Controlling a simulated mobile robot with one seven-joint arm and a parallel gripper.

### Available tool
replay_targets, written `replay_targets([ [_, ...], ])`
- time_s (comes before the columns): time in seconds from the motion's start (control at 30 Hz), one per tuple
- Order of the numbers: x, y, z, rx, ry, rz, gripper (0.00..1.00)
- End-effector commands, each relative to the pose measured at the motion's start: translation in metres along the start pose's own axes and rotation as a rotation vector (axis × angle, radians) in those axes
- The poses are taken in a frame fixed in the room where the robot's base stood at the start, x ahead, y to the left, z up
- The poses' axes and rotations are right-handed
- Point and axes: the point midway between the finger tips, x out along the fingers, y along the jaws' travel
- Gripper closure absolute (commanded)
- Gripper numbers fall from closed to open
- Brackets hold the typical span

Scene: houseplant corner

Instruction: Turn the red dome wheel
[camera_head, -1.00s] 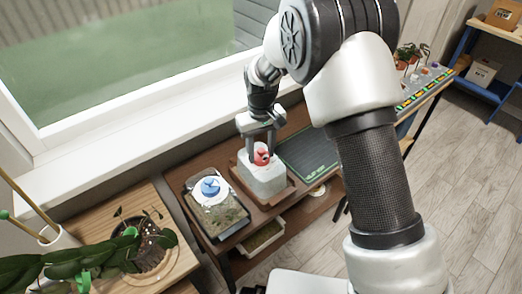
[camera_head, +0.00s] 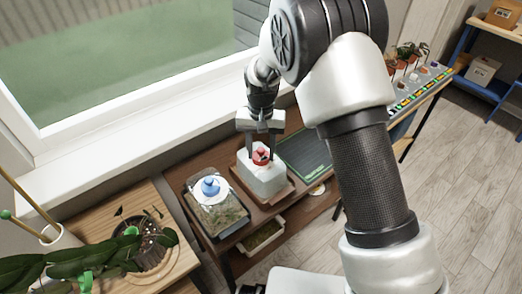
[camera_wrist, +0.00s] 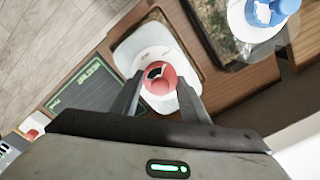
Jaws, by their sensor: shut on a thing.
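The red dome wheel (camera_head: 261,156) sits on top of a white dome-like housing (camera_head: 264,182) on the brown bench. In the wrist view the red wheel (camera_wrist: 158,79) shows a dark opening in its top, and the white housing (camera_wrist: 138,43) is around and below it. My gripper (camera_head: 261,158) points down from above. In the wrist view its two fingers (camera_wrist: 159,84) stand on either side of the red wheel and are shut on it. The fingers hide parts of the wheel's sides.
A glass terrarium (camera_head: 222,218) with a blue wheel (camera_head: 210,186) on its lid stands close by on the left. A dark green mat (camera_head: 306,153) lies to the right. A leafy plant (camera_head: 100,257) is at the lower left. The window sill (camera_head: 130,144) runs behind.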

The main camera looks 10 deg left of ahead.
Motion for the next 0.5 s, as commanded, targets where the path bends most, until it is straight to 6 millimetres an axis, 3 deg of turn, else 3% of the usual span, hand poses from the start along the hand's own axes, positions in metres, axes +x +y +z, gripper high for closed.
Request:
replay_targets([
  [0.33,-0.0002,0.0000,-0.0002,0.002,0.000,0.000,0.82],
  [0.37,-0.0002,0.0000,-0.0002,0.002,0.000,0.000,0.58],
  [0.47,-0.0002,0.0000,-0.0002,0.002,0.000,0.000,0.41],
  [0.5,-0.0002,0.0000,-0.0002,0.002,0.001,0.000,0.40],
])
